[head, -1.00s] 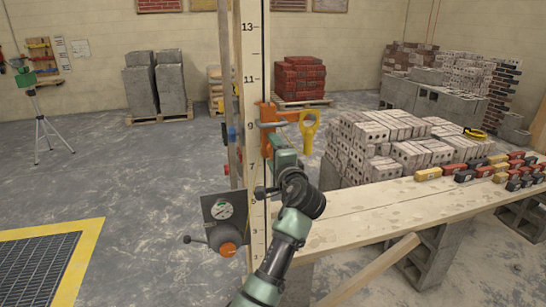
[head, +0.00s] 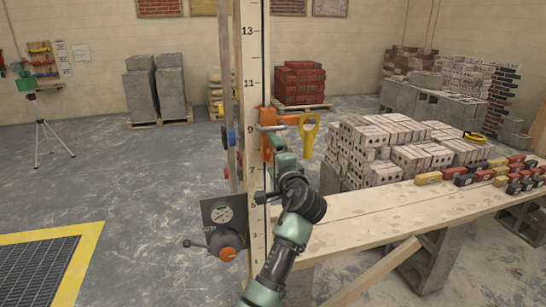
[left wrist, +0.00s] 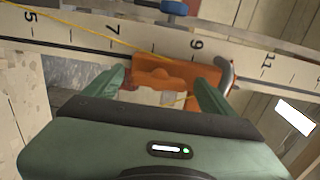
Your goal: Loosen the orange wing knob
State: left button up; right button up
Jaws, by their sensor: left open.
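An orange clamp-like piece (head: 267,116) sits on the tall wooden measuring post (head: 256,75), near the 9 mark. In the left wrist view its orange body (left wrist: 180,73) has a wavy edge and lies across the numbered strip (left wrist: 140,47). I cannot tell which part of it is the wing knob. My left gripper (head: 279,143) is close to it, from below in the head view. In the wrist view the open green fingers (left wrist: 163,90) stand on either side of the orange body; contact cannot be told. My right gripper is not in view.
A grey gauge box with a round orange knob (head: 227,253) and a lever is low on the post. A blue knob (left wrist: 175,8) is beyond the strip. A yellow handle (head: 309,132) hangs right of the post. A plank bench (head: 370,215) extends right.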

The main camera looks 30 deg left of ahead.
pick_arm(q)
jog(key=b+v, duration=0.2)
jog(key=v, duration=0.5)
jog(key=shift+s+d, duration=0.2)
jog(key=shift+s, duration=0.05)
